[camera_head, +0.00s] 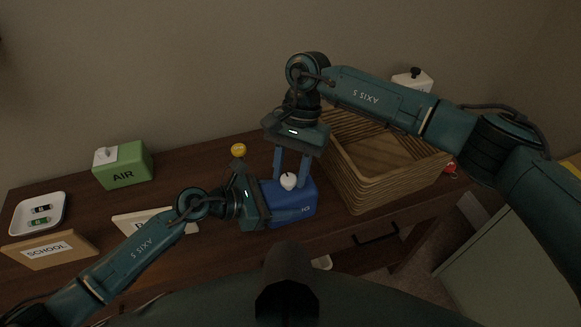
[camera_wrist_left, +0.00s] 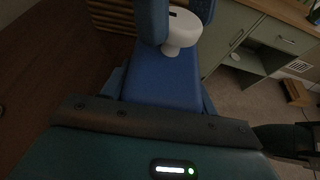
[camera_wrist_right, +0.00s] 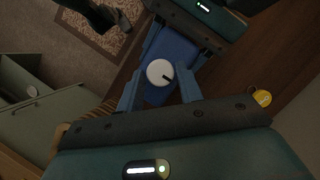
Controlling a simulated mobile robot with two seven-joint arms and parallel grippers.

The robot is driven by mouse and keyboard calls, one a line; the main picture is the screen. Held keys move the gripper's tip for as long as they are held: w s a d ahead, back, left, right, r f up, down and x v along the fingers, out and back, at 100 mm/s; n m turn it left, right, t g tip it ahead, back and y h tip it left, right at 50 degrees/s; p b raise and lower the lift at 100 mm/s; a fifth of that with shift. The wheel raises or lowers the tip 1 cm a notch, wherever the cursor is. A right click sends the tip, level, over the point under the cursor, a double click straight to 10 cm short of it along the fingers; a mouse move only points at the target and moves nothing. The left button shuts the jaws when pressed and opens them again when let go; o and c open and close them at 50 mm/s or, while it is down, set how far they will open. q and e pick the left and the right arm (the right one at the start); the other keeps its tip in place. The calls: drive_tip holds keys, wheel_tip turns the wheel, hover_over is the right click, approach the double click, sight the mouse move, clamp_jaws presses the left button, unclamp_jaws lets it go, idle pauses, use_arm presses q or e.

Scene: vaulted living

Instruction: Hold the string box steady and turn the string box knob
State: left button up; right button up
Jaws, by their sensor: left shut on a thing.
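The string box is a blue box (camera_head: 304,205) on the wooden desk, with a white knob (camera_head: 289,181) on top. The blue box also shows in the left wrist view (camera_wrist_left: 165,82). My left gripper (camera_head: 280,207) is shut on the blue box from the left; its fingers lie along the box's sides. My right gripper (camera_head: 291,172) points down from above and is open. Its two fingers are apart, one on each side of the knob, seen also in the right wrist view, where the knob (camera_wrist_right: 160,72) shows a dark mark. I cannot tell whether they touch it.
A slatted wooden crate (camera_head: 368,184) stands close on the right. A white box (camera_head: 412,80) with a black knob is behind the crate.

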drive_tip(key=c, duration=0.6)
drive_tip(key=m+y, duration=0.1)
drive_tip(key=m, duration=0.3)
drive_tip(key=shift+d+t, duration=0.15)
drive_tip(key=shift+t, duration=0.25)
drive_tip(key=m+t+y, duration=0.1)
drive_tip(key=m, duration=0.2)
drive_tip(key=shift+s+d+m, duration=0.1)
drive_tip(key=shift+s+m, duration=0.05)
drive_tip(key=shift+m, duration=0.15)
drive_tip(key=m, duration=0.1)
drive_tip(key=m+t, duration=0.1)
drive_tip(key=m, duration=0.1)
drive_tip(key=m+t, duration=0.1)
drive_tip(key=m, duration=0.1)
drive_tip(key=shift+s+y, duration=0.25)
drive_tip(key=shift+y, duration=0.05)
drive_tip(key=m+t, duration=0.1)
drive_tip(key=m, duration=0.1)
drive_tip(key=m+t, duration=0.1)
drive_tip(key=m, duration=0.2)
drive_tip(key=shift+s, duration=0.15)
drive_tip(key=shift+m, duration=0.3)
